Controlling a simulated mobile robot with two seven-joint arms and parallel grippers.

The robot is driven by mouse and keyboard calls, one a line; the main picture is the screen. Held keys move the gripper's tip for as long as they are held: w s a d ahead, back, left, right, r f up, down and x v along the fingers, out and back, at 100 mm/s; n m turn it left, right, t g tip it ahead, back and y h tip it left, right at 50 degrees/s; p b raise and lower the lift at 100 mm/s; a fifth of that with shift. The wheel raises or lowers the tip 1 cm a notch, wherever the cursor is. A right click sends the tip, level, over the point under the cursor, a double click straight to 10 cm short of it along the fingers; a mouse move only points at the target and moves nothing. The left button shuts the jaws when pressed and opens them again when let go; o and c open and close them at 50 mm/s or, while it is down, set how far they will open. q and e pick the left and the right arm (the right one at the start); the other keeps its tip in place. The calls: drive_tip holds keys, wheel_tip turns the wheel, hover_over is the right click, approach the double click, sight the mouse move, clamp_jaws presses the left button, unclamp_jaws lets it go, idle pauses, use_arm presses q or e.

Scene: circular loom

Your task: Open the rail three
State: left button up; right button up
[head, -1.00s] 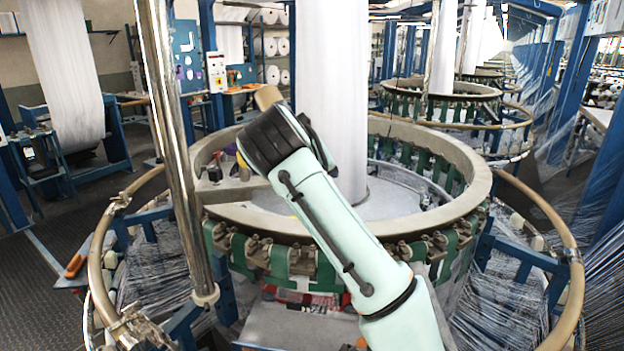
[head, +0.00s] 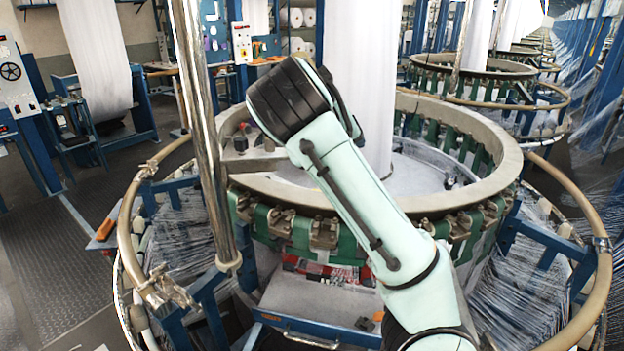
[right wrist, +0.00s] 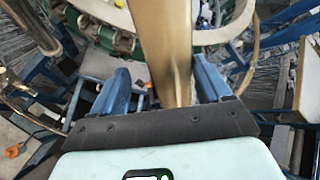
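A tan curved rail rings the loom in the head view, with a left arc (head: 126,225) and a right arc (head: 604,255). No number shows on either, so I cannot tell which is rail three. My right arm comes up from the bottom right in front of the loom; its gripper is hidden in the head view. In the right wrist view my right gripper (right wrist: 162,88) is open. Its blue fingers stand on either side of a tan bar (right wrist: 165,40), with a visible gap at the left finger. Contact at the right finger is unclear. My left gripper is out of view.
The loom's grey ring (head: 460,205) carries green straps. A steel post (head: 203,150) stands at its left. A blue frame with a metal handle (head: 297,338) sits at the front. Patterned floor (head: 60,265) is clear at the left. More looms stand behind.

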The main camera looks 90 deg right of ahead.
drive_tip(key=w+a, duration=0.3)
drive_tip(key=a, duration=0.7)
drive_tip(key=shift+w, duration=0.15)
